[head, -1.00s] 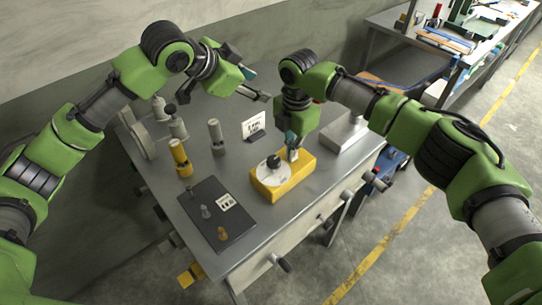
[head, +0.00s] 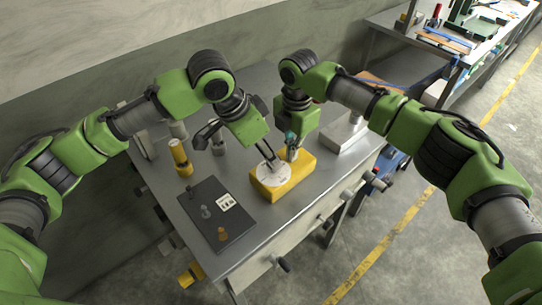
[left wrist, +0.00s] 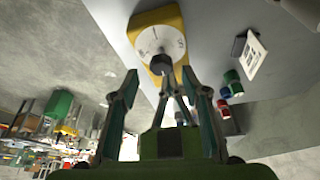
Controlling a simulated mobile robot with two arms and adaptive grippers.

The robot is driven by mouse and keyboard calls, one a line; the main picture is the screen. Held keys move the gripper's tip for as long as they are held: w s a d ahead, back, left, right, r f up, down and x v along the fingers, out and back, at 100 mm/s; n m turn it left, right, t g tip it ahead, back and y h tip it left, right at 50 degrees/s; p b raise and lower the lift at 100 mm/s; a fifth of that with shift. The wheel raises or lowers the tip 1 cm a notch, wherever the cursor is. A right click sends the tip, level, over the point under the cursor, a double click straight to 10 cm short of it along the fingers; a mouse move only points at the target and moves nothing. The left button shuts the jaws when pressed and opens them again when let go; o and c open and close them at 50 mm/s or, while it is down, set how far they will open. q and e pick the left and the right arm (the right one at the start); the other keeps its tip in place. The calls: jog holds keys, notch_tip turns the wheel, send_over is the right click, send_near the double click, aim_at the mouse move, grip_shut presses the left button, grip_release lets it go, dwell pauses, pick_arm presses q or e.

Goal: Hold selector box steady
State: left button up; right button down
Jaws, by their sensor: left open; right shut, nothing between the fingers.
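The yellow selector box (head: 290,184) sits on the metal table, with a round white dial (head: 268,176) on top. In the left wrist view the box (left wrist: 150,19) is at the top, with a black knob (left wrist: 160,65) at its dial. My left gripper (head: 271,163) is open above the dial; in its wrist view the open fingers (left wrist: 160,74) lie either side of the knob, contact unclear. My right gripper (head: 291,154) is shut and empty, pointing down at the far right part of the box top. Whether it presses on the box cannot be told.
A dark mat (head: 215,219) with small pegs and a label lies at the front left. A yellow-banded cylinder (head: 180,156) and grey posts stand behind it. A grey metal box (head: 343,133) is at the back right. The table's front right strip is clear.

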pick_arm(q)
jog(key=shift+x, duration=1.75)
jog(key=c, duration=1.1)
jog(key=shift+m, duration=0.3)
jog(key=m+g, duration=0.1)
jog(key=m, duration=0.1)
jog(key=m+g, duration=0.1)
jog(key=m, duration=0.2)
jog(key=shift+w+h, duration=0.1)
jog(key=shift+h, duration=0.3)
jog(key=m+g, duration=0.1)
jog(key=m, duration=0.1)
jog(key=m+g, duration=0.1)
jog(key=m, duration=0.2)
jog(key=shift+w+d, duration=0.1)
jog(key=shift+w, duration=0.05)
jog(key=shift+m, duration=0.3)
